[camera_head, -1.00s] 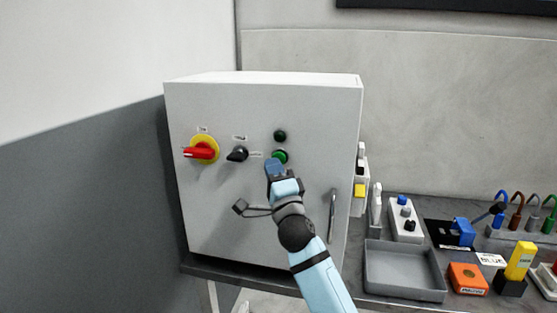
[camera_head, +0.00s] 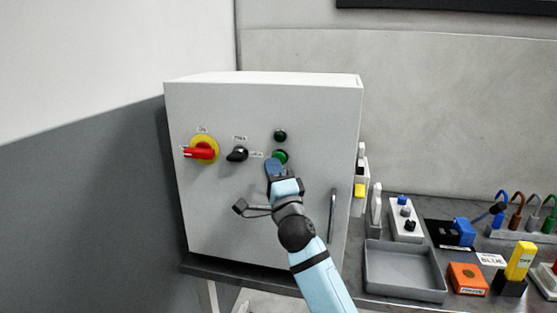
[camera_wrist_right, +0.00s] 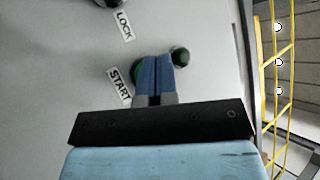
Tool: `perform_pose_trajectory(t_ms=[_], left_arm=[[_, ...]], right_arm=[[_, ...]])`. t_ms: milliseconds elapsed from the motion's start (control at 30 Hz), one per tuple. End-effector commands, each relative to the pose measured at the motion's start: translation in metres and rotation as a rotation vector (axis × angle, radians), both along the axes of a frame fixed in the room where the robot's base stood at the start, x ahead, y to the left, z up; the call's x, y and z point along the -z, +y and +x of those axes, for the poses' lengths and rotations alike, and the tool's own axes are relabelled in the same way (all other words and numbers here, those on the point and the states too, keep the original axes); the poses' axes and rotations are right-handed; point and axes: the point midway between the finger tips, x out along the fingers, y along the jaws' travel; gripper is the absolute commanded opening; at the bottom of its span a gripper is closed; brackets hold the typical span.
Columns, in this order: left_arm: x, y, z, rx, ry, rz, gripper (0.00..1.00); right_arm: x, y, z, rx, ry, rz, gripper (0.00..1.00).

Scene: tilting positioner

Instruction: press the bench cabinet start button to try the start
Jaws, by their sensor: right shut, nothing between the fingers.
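The bench cabinet (camera_head: 230,210) is a light grey box on the bench. Its green start button (camera_head: 281,155) sits on the front, below a dark green round lamp or button (camera_head: 280,135). My right gripper (camera_head: 273,165) is shut and empty, its blue fingertips right at the start button and covering part of it. In the right wrist view the blue fingers (camera_wrist_right: 156,75) lie over the green button (camera_wrist_right: 138,70) beside the START label (camera_wrist_right: 119,85). Whether the tips touch the button cannot be told. My left gripper is not in view.
Left on the cabinet front are a red switch (camera_head: 199,153) on a yellow disc and a black selector (camera_head: 237,153). A door handle (camera_head: 332,215) stands out at lower right. On the bench are a grey tray (camera_head: 403,271) and an orange box (camera_head: 467,278).

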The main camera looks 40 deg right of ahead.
Motion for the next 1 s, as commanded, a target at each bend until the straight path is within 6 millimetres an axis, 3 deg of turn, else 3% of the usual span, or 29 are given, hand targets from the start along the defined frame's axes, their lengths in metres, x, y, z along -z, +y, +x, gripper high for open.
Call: perform_pose_trajectory(t_ms=[1000], left_arm=[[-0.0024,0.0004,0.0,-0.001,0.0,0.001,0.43]], right_arm=[[-0.0002,-0.0076,0.0064,0.0,0.0,0.0,0.0]])
